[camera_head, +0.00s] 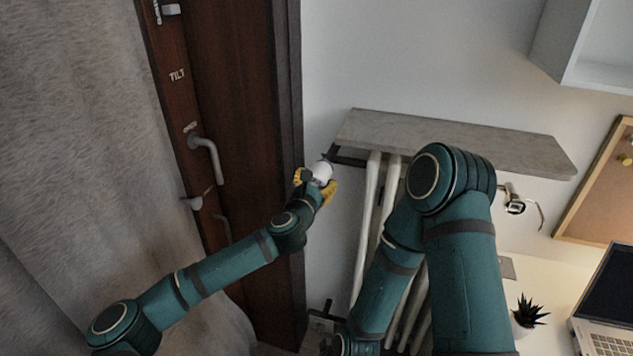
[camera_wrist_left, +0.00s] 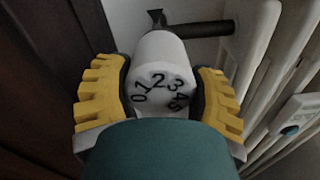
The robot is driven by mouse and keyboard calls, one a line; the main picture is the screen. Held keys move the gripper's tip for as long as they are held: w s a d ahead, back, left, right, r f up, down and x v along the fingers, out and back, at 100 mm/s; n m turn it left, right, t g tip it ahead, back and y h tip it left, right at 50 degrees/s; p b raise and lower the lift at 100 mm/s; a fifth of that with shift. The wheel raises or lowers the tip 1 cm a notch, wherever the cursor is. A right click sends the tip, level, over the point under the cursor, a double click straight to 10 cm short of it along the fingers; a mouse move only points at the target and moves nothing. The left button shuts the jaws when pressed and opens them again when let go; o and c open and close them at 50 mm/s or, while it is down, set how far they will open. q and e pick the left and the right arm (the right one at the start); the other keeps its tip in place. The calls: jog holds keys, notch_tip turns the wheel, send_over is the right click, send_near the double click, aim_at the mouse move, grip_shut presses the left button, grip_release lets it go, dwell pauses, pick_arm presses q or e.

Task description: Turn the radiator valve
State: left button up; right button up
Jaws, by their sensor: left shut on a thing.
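The radiator valve (camera_head: 322,171) is a white round knob at the upper left corner of the radiator (camera_head: 368,200). In the left wrist view the valve (camera_wrist_left: 160,75) shows black numbers around its end, with the 2 near the top. My left gripper (camera_head: 317,184) has yellow fingers and is shut on the valve, one finger on each side. It also shows in the left wrist view (camera_wrist_left: 160,95). My right arm crosses in front of the radiator, and its gripper is not in view.
A stone-like shelf (camera_head: 450,140) sits above the radiator. A dark wooden door (camera_head: 235,80) with a metal handle (camera_head: 207,152) stands to the left, beside a grey curtain (camera_head: 80,130). A plant (camera_head: 526,316) and laptop (camera_head: 605,300) are on the desk at right.

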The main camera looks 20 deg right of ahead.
pick_arm(q)
jog(key=m, duration=0.3)
jog(key=shift+r+m+b, duration=0.1)
jog(key=shift+m+b, duration=0.25)
jog(key=shift+m, duration=0.05)
jog(key=shift+m+b, duration=0.5)
jog(key=shift+m, duration=1.5)
jog(key=o, duration=1.2)
